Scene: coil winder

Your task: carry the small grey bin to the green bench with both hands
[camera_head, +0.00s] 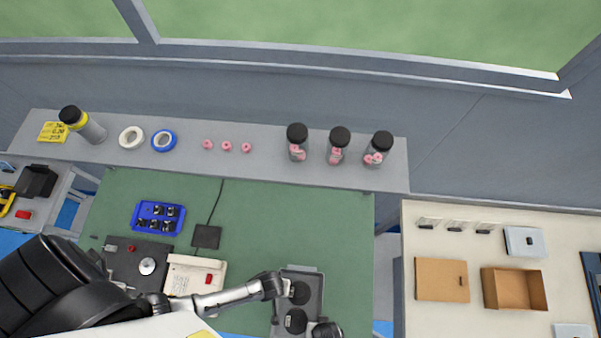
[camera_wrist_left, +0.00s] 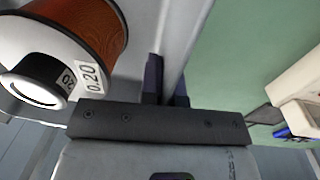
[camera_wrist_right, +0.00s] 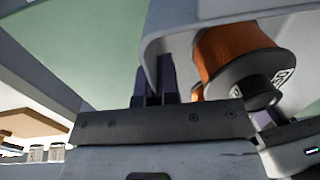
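The small grey bin (camera_head: 284,320) is at the bottom centre of the head view, over the near part of the green bench (camera_head: 330,230). It holds dark-flanged spools; copper wire shows on one spool in the left wrist view (camera_wrist_left: 95,25) and the right wrist view (camera_wrist_right: 232,52). My left gripper (camera_head: 281,286) is at the bin's left side, its fingers closed on the wall (camera_wrist_left: 178,35). My right gripper (camera_head: 326,329) is at the right side, its fingers closed on the opposite wall (camera_wrist_right: 190,18). Whether the bin's base touches the bench is hidden.
A blue tray (camera_head: 143,228), a dark machine (camera_head: 125,262) and a cream device (camera_head: 186,268) stand on the bench's left. A grey shelf (camera_head: 270,172) with jars and tape runs behind. A cream table (camera_head: 450,325) with cardboard boxes is right. The bench's middle right is clear.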

